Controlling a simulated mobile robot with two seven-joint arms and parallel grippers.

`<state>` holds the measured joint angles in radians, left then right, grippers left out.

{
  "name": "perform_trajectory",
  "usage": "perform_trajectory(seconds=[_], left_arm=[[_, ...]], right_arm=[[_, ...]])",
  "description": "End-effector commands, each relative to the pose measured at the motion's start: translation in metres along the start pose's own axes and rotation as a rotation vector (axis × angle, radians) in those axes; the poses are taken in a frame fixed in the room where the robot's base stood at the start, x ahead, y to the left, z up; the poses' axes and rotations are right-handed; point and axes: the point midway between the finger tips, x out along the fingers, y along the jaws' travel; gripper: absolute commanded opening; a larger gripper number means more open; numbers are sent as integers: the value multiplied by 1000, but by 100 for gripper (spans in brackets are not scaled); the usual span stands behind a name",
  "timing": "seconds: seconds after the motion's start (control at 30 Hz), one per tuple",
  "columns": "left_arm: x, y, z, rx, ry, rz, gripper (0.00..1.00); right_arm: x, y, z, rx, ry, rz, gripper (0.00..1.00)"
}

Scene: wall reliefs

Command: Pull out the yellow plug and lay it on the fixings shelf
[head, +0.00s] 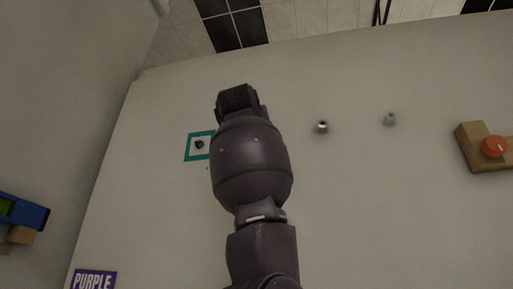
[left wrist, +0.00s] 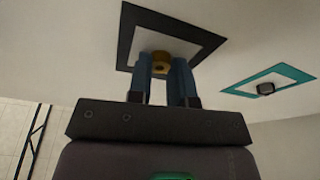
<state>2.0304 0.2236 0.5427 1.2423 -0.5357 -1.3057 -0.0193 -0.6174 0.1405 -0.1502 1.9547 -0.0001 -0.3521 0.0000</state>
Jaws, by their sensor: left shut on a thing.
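The yellow plug (left wrist: 161,58) shows in the left wrist view between the fingers of my left gripper (left wrist: 162,72), which is shut on it. The plug is in front of a pale wall panel with a black square frame (left wrist: 125,38). I cannot tell whether it is still seated in the wall. In the head view my left arm comes up from the bottom and hides the plug, the black frame and the fingertips. I cannot make out a fixings shelf in either view. My right gripper is not in view.
A teal frame (head: 187,147) with a dark plug or socket (head: 199,145) is beside my arm. Two small metal knobs (head: 322,127) (head: 390,119) are to its right. A wooden block (head: 470,147) with a red knob (head: 495,146) juts out at far right. A purple sign (head: 94,280) is lower left.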

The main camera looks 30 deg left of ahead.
Motion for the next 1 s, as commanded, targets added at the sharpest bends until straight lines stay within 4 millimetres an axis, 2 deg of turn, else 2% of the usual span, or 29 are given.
perform_trajectory(seconds=[1.0], left_arm=[[-17, 0, -4, 0, -1, 0, 0]], right_arm=[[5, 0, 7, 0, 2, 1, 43]])
